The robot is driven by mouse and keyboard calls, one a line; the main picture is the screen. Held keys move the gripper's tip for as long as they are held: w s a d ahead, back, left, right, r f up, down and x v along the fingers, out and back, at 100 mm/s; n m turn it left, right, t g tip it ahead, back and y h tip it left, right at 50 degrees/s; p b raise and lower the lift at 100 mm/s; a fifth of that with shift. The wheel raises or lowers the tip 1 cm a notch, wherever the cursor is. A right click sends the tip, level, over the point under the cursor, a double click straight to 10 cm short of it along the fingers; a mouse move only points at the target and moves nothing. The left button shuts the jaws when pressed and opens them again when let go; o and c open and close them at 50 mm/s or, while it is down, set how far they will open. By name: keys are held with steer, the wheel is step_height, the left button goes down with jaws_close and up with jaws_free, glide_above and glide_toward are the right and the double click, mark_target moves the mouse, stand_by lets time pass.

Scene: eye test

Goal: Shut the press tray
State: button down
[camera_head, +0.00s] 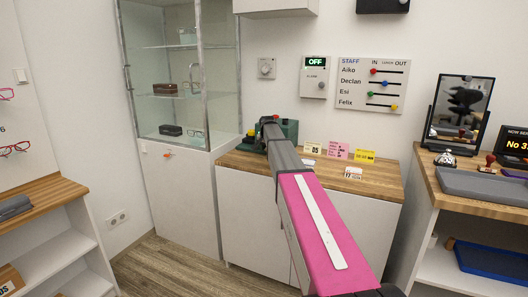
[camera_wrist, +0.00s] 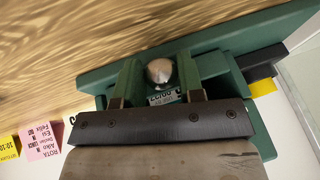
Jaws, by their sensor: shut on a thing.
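The green press (camera_head: 288,130) stands at the back left of the wooden counter, partly hidden by my arm. In the wrist view its green body (camera_wrist: 235,40) fills the upper right. A rounded silver knob (camera_wrist: 159,71) shows at the press's front, above a small, partly covered printed label (camera_wrist: 163,97). I take this knob to be the press tray's. My gripper (camera_wrist: 158,74) is at the press front, shut on the knob, with a finger on each side. The exact contact is hard to see. How far out the tray stands cannot be told.
Small cards (camera_head: 338,151) stand on the counter (camera_head: 240,160) right of the press. A glass cabinet (camera_head: 170,70) stands to the left. A desk with a mirror (camera_head: 460,108) and a grey tray (camera_head: 485,186) is at the right. The wall is close behind the press.

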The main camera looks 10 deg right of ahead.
steer(key=shift+w+d, duration=0.15)
steer(key=shift+w, duration=0.05)
steer(key=c, duration=0.7)
jaws_free()
steer(key=shift+c, duration=0.2)
steer(key=shift+s+r, duration=0.15)
steer(key=shift+r, duration=0.1)
steer(key=v, duration=1)
steer(key=shift+s+r, duration=0.1)
steer(key=shift+r, duration=0.05)
steer(key=shift+s, duration=0.1)
